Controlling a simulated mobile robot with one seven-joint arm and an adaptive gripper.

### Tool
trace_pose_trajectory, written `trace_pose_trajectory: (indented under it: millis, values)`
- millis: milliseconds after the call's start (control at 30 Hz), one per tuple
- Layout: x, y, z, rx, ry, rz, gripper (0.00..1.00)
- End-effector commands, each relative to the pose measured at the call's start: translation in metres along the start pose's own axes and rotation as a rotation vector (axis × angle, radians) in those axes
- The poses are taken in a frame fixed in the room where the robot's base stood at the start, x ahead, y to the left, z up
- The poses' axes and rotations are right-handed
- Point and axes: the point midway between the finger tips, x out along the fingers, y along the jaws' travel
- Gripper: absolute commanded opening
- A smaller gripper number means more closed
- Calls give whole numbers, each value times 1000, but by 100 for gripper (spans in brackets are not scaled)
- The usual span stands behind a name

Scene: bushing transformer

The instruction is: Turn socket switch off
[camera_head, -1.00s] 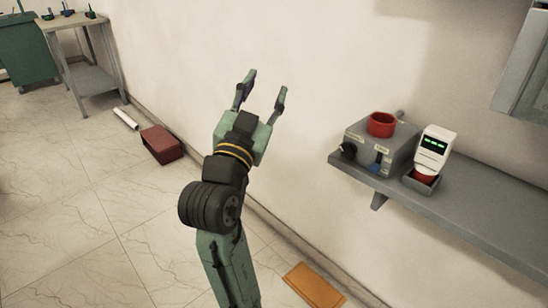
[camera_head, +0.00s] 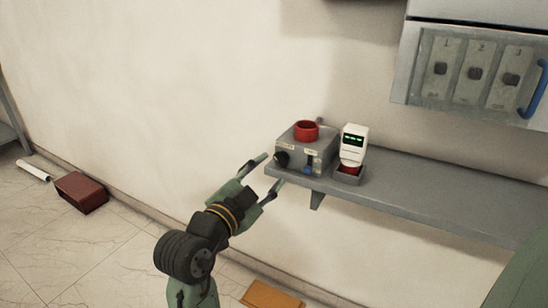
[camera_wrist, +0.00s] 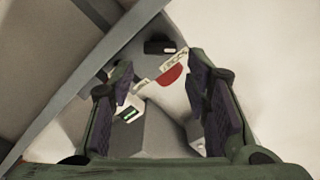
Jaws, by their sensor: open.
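A grey box (camera_head: 303,158) with a red round socket (camera_head: 306,130) on top sits at the left end of the wall shelf. In the wrist view the box's labels (camera_wrist: 172,67) and a black part (camera_wrist: 159,47) show between or beyond the open fingers (camera_wrist: 160,85). The switch position is too small to tell.
A white device with a green display (camera_head: 353,143) stands in a small holder right of the box. The grey shelf (camera_head: 430,196) is bare further right. A wall cabinet (camera_head: 478,66) with numbered switches hangs above. A red box (camera_head: 81,192) lies on the floor.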

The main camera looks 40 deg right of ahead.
Motion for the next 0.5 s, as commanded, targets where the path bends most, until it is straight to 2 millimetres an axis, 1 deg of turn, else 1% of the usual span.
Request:
trace_pose_trajectory:
  millis: [33, 200, 333, 500]
  values:
    - [11, 1, -2, -2, 1, 6, 43]
    - [40, 0, -1, -1, 1, 3, 43]
    - [53, 0, 0, -1, 0, 0, 43]
    - [60, 0, 1, -1, 0, 0, 43]
